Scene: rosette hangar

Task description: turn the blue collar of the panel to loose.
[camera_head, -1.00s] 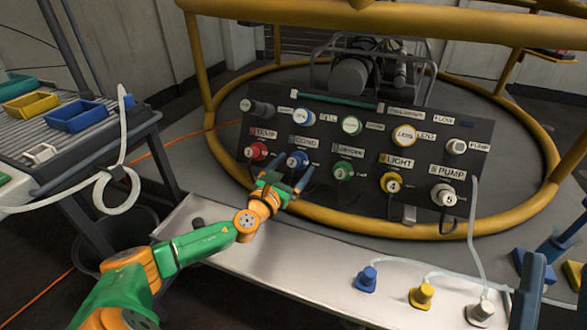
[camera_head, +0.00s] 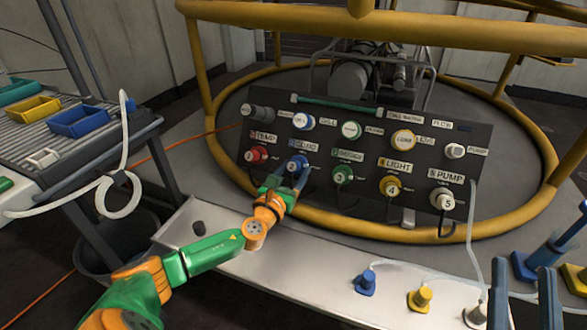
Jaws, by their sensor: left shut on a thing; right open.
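The dark panel (camera_head: 371,117) stands tilted at the back of the table, with a row of numbered collars. The blue collar (camera_head: 296,161) is second from the left in the lower row, between the red and green ones. My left gripper (camera_head: 296,174) is at the blue collar, shut on it, with its fingers covering part of the collar. The collar's turn marking is too small to read. My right gripper (camera_head: 524,292) is at the lower right, its two dark blue fingers apart, open and empty, away from the panel.
Red (camera_head: 256,154), green (camera_head: 343,174), yellow (camera_head: 390,186) and white (camera_head: 442,199) collars share the lower row. Blue (camera_head: 367,282), yellow (camera_head: 420,298) and white plugs stand on the light table (camera_head: 310,287). A yellow rail (camera_head: 440,20) crosses above the panel.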

